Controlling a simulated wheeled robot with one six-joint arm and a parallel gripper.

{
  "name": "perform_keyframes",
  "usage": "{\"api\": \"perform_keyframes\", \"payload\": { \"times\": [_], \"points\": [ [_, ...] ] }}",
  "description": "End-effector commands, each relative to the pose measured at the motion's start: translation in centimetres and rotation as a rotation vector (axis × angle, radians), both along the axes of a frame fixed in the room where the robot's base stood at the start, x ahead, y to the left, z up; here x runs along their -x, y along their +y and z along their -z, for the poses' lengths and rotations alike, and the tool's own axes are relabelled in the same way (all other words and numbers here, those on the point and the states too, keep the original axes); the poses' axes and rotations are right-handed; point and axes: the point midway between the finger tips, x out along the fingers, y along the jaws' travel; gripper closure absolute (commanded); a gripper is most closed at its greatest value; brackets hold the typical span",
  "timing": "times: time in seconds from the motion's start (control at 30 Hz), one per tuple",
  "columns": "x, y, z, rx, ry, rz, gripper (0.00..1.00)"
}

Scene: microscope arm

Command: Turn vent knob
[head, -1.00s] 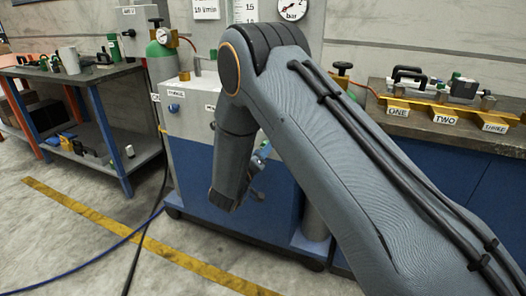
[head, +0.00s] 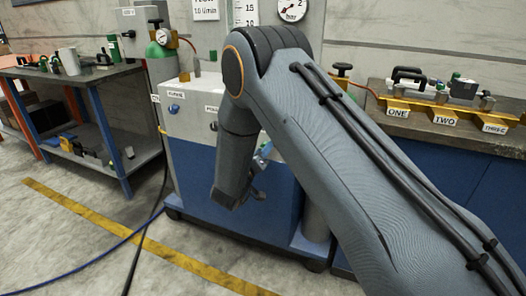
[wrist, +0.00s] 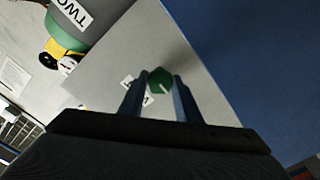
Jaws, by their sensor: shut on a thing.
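The green knob (wrist: 160,82) with a pale pointer line sits on the light grey panel (wrist: 215,75) in the wrist view. My gripper (wrist: 161,76) is shut on the knob, with one finger on each side. A white label (wrist: 128,82) beside the knob is partly covered by the left finger, so its word is not fully readable. In the head view my arm hides this knob, and only part of my gripper shows in front of the grey and blue cart (head: 190,150).
A workbench (head: 85,73) with tools stands at left. A counter (head: 430,130) with yellow stands marked ONE, TWO and THREE is at right. A cylinder marked TWO (wrist: 85,22) shows in the wrist view.

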Motion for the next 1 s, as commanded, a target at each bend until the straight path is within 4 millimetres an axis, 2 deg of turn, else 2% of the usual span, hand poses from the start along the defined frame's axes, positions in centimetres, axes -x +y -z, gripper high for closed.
{"api": "perform_keyframes", "payload": {
  "times": [0.27,1.0],
  "points": [
    [0.03,0.05,0.01,-0.162,-0.058,-0.001,0.92],
    [-0.04,0.13,0.01,-0.82,-0.297,-0.001,0.92]
  ]
}}
